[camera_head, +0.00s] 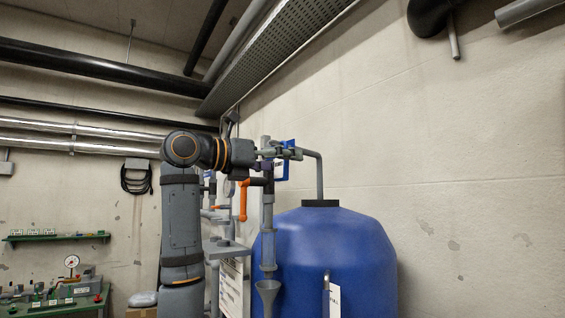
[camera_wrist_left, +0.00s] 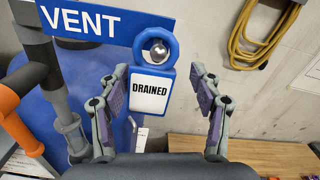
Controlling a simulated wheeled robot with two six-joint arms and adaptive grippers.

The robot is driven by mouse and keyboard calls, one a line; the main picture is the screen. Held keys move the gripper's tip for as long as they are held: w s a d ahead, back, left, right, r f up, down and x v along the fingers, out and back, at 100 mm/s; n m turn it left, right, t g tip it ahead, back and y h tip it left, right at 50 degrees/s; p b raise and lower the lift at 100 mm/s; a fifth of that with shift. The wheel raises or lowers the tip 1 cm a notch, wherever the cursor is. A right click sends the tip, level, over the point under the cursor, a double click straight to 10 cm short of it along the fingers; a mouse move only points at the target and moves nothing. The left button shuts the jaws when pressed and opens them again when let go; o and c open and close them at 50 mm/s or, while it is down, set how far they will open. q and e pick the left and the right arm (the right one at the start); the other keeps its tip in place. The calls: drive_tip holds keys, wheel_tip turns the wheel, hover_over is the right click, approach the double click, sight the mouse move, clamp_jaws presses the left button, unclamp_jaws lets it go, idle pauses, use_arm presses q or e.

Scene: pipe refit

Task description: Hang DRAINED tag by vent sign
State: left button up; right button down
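The blue VENT sign (camera_wrist_left: 95,22) fills the upper left of the left wrist view. The DRAINED tag (camera_wrist_left: 151,89) has a white plate with black letters and a blue ring at its top. The ring sits around a shiny round-ended peg (camera_wrist_left: 158,53) at the sign's lower right end, and the tag hangs down from it. My left gripper (camera_wrist_left: 158,76) is open, with its two fingers apart on either side of the tag and clear of it. In the head view my left gripper (camera_head: 286,153) is beside the sign (camera_head: 291,161), above the blue tank; the tag cannot be made out there. My right gripper is not in view.
The blue tank (camera_head: 330,255) stands below the gripper, with a grey pipe (camera_head: 319,175) rising from its top. An orange valve handle (camera_head: 243,200) is close under my left wrist. A yellow coiled hose (camera_wrist_left: 258,40) hangs on the wall. The wall at right is bare.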

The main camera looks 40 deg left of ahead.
use_arm(q)
drive_tip(key=shift+s, duration=0.25)
drive_tip(key=v, duration=1.1)
drive_tip(key=shift+s, duration=0.25)
drive_tip(key=shift+a, duration=0.15)
drive_tip(key=v, duration=0.5)
drive_tip(key=shift+r, duration=0.1)
drive_tip(key=shift+w, duration=0.1)
idle(0.4)
